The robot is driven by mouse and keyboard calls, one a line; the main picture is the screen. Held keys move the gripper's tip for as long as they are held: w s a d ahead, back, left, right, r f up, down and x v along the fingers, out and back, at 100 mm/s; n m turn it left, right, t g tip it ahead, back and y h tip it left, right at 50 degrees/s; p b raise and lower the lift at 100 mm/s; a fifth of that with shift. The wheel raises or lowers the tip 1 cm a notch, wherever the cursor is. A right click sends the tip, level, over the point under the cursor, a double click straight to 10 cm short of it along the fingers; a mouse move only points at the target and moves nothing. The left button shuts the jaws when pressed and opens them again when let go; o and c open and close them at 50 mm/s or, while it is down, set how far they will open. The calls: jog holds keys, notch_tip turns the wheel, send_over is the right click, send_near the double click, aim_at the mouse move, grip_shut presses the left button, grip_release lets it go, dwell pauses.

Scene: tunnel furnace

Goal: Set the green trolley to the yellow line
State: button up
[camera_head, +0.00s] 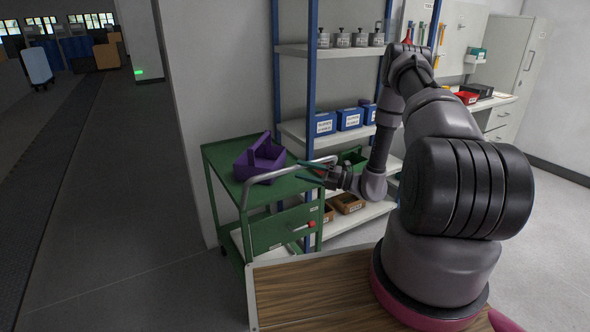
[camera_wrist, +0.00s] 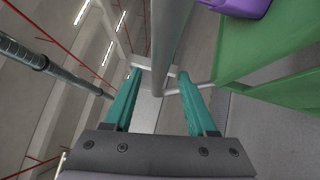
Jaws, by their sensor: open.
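The green trolley (camera_head: 279,229) stands in front of the shelf rack, left of my arm. Its grey handle bar (camera_head: 247,190) curves along its near side. A purple holder (camera_head: 261,160) sits on its top. In the wrist view the green trolley side (camera_wrist: 275,62) is at the right, and the grey handle bar (camera_wrist: 166,38) runs down between the lines of the fingers. My gripper (camera_head: 311,172) is open at the handle's right end; its teal fingers in the wrist view (camera_wrist: 158,78) lie either side of the bar. I cannot tell whether they touch it. No yellow line shows.
A blue-framed shelf rack (camera_head: 310,90) with blue bins (camera_head: 349,119) and brown bins (camera_head: 347,203) stands close behind the trolley. A wall corner (camera_head: 177,110) is at its left. The grey floor (camera_head: 120,255) at the left is clear.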

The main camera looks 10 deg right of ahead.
aim_at(295, 169)
jog(key=shift+x, duration=1.65)
grip_shut()
jog(key=shift+s, duration=0.1)
